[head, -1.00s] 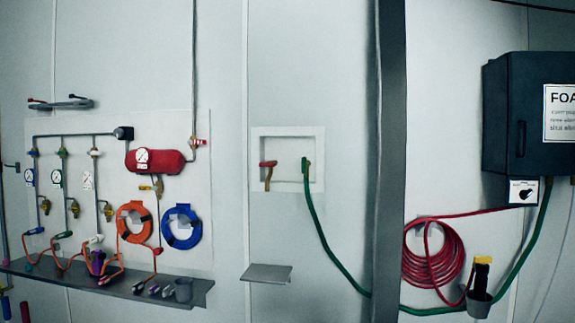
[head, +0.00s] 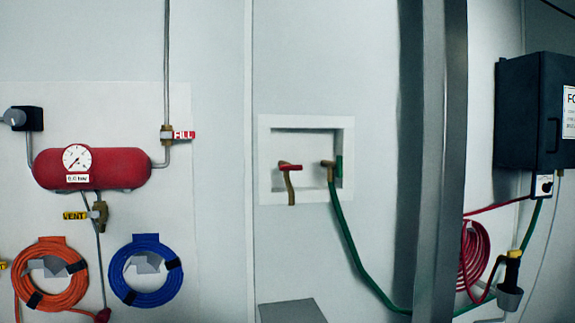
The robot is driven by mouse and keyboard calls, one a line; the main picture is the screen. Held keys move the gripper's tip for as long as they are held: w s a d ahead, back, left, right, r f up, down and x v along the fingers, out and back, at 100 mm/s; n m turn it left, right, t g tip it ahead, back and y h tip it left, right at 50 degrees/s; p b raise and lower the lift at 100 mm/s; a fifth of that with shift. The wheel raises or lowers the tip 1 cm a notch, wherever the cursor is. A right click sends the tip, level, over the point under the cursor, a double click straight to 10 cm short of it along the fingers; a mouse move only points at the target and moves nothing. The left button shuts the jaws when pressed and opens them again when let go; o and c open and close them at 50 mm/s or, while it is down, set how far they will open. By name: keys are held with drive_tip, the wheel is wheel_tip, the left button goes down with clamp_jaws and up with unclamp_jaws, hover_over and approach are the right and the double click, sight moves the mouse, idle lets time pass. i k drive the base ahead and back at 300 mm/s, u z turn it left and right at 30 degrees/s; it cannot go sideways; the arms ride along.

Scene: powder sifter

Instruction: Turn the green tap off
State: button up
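The green tap (head: 338,167) is in the right part of a white recessed wall box (head: 264,160) near the middle of the head view. A green hose (head: 346,230) hangs from its brass body and runs down to the right behind a grey post. The tap's green handle is small and looks upright, at the right of the brass body. A red-handled tap (head: 289,167) with a brass spout is to its left in the same box. My gripper is not in view.
A grey post (head: 441,150) stands right of the box. A small grey shelf (head: 291,312) juts out below. Left are a red tank (head: 92,168) and orange (head: 50,283) and blue (head: 146,272) coils. A dark foam cabinet (head: 525,115) hangs at right.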

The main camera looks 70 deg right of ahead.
sight(338, 165)
drive_tip(key=z, duration=0.25)
drive_tip(key=i, duration=0.35)
drive_tip(key=z, duration=2.45)
